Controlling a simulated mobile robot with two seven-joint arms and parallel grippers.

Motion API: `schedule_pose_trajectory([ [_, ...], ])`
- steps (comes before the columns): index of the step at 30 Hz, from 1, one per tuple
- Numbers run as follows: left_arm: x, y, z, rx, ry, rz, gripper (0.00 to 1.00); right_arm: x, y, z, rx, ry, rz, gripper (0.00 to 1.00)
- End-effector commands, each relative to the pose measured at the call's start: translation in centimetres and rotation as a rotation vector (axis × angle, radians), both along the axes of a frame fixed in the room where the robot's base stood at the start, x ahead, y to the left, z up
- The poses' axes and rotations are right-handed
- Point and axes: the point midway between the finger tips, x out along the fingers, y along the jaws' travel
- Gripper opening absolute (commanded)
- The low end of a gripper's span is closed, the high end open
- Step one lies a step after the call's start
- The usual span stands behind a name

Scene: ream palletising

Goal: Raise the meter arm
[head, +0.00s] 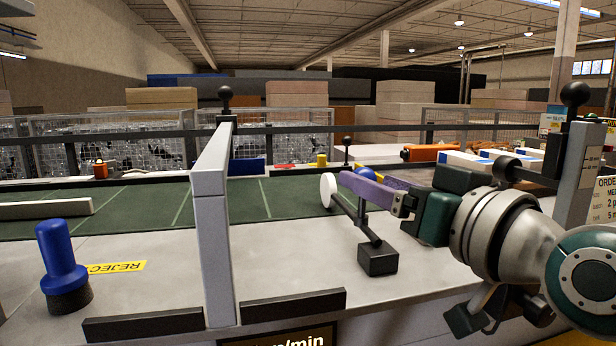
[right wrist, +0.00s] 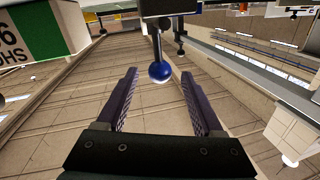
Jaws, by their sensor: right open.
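The meter arm (head: 352,217) is a dark bar low over the green belt, slanting from a black block (head: 378,259) up to a white wheel (head: 328,191). A thin post on it carries a blue ball knob (head: 367,173). My right gripper (head: 356,178) has purple fingers and is open at the knob. In the right wrist view the blue knob (right wrist: 159,71) sits between the two spread fingertips, with a gap on each side. The near finger hides part of the knob and post in the head view. My left gripper is not in view.
The green belt (head: 275,196) runs across behind the pale counter. A grey upright panel (head: 213,240) stands left of the arm. A blue plunger-like handle (head: 62,262) stands by a yellow REJECT label (head: 117,267). A grey post (head: 577,175) with a black knob stands at right.

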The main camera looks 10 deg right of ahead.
Motion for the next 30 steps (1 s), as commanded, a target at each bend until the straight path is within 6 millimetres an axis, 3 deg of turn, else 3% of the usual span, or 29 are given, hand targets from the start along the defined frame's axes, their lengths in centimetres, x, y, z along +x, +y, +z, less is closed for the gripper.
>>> schedule_pose_trajectory([
  [6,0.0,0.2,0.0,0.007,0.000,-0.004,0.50,2.5,0.6,0.0,0.001,0.001,0.000,0.69],
  [17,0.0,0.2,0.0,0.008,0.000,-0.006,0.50,3.1,0.8,0.0,0.000,0.001,0.000,0.69],
  [30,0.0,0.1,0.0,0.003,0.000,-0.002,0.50,3.1,0.7,-0.1,0.000,0.001,0.000,0.21],
])
